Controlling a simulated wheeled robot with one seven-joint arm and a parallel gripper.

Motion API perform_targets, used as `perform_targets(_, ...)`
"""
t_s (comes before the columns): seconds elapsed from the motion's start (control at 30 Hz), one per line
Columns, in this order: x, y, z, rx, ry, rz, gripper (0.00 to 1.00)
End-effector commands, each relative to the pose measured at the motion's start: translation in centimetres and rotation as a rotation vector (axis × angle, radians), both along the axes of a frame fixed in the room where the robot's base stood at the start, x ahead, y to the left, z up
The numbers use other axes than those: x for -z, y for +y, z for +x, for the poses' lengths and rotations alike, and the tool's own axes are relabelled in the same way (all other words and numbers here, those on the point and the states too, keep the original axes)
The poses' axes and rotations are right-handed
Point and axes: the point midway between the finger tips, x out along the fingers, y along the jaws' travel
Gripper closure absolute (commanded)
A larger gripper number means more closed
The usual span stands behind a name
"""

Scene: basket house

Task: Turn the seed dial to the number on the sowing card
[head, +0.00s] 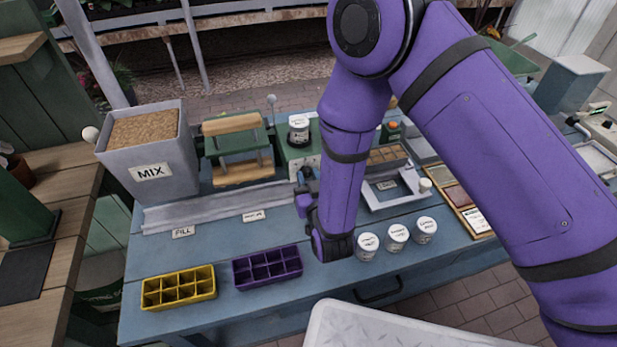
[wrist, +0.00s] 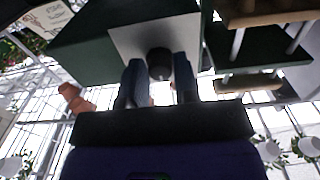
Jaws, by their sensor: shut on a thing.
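The seed dial is a dark round knob (wrist: 159,64) on the pale front plate (wrist: 130,42) of a green box in the wrist view. My gripper (wrist: 160,82) is shut on the knob, with one blue-grey finger on each side of it. The dial's numbers and pointer cannot be read. I cannot tell which card is the sowing card.
A grey MIX bin (head: 150,185) and a green press-like stand (head: 238,150) are to the left. Yellow (head: 178,289) and purple (head: 267,267) cell trays lie at the front. Several lidded jars (head: 397,236) stand right of my gripper. A scale-like tray (head: 392,197) is behind them.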

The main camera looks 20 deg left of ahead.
Motion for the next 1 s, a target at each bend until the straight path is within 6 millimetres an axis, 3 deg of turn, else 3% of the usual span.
perform_targets(0.03,0.00,0.00,0.01,0.000,0.000,0.000,0.86)
perform_targets(0.1,0.00,0.00,0.01,0.000,0.000,0.000,0.95)
perform_targets(0.47,0.01,0.01,-0.03,-0.001,-0.031,-0.050,0.95)
perform_targets(1.0,0.09,-0.02,-0.08,-0.003,-0.247,-0.406,0.95)
